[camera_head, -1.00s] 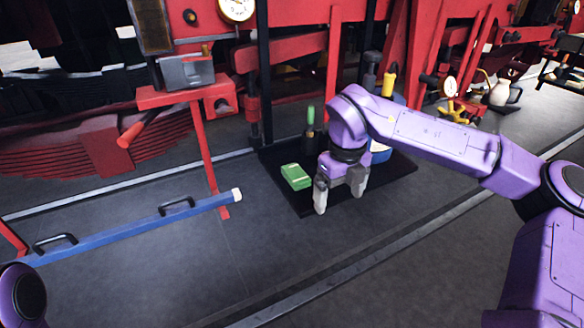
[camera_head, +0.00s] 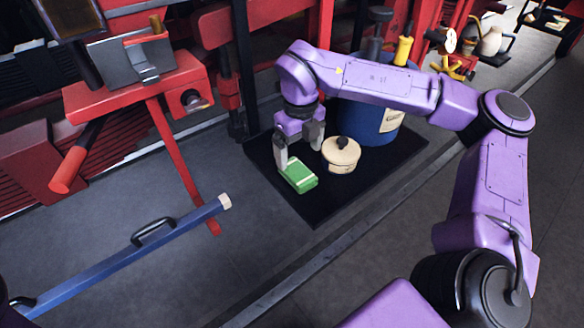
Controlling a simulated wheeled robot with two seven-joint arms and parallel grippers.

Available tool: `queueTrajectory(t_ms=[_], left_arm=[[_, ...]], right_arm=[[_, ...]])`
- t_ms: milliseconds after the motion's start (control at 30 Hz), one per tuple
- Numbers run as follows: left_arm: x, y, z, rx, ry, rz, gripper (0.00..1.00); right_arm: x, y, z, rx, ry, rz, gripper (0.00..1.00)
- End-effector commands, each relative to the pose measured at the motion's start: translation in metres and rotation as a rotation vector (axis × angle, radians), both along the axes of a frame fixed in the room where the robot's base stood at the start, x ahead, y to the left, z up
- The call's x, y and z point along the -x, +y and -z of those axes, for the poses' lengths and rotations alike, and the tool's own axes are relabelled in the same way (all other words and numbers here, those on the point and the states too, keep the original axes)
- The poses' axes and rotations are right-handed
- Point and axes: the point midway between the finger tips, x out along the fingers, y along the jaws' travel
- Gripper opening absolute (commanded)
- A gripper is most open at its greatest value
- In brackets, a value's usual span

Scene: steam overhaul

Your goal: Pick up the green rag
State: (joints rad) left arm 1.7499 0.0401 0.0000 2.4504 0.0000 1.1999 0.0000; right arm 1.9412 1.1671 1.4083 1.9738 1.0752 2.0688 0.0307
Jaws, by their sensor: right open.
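The green rag (camera_head: 300,178), a small folded block, lies on the black mat (camera_head: 318,212) on the floor. My right gripper (camera_head: 297,158) is open and empty, pointing down just behind the rag. Its left finger is close to the rag's left back corner; I cannot tell whether it touches. The other finger hangs to the right, behind the rag and near a cream lidded pot. My left gripper is not in view.
The cream pot (camera_head: 341,155) with a dark knob stands right of the rag. A blue drum (camera_head: 370,122) stands behind it. A blue bar (camera_head: 130,258) with a black handle is at the left, below a red stand (camera_head: 140,85). The front of the mat is clear.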

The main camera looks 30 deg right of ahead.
Motion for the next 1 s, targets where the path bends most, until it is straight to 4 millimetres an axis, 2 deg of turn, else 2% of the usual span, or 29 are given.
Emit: queueTrajectory(t_ms=[433, 700, 733, 800, 900, 1000], left_arm=[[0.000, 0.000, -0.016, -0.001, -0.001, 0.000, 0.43], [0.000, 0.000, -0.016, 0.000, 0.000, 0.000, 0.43], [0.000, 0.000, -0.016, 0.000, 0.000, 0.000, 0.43], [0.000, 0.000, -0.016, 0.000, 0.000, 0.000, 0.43], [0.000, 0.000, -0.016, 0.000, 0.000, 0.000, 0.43], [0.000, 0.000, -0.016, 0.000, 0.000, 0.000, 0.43]], right_arm=[[-0.003, 0.004, 0.065, 0.000, 0.003, -0.001, 0.94], [-0.004, 0.004, 0.072, 0.000, -0.001, -0.002, 0.94], [-0.004, 0.004, 0.072, 0.000, -0.001, -0.002, 0.87], [-0.004, 0.004, 0.072, 0.000, -0.001, -0.002, 0.64], [-0.004, 0.004, 0.072, 0.000, -0.001, -0.002, 0.37], [-0.004, 0.004, 0.072, 0.000, -0.001, -0.002, 0.36]])
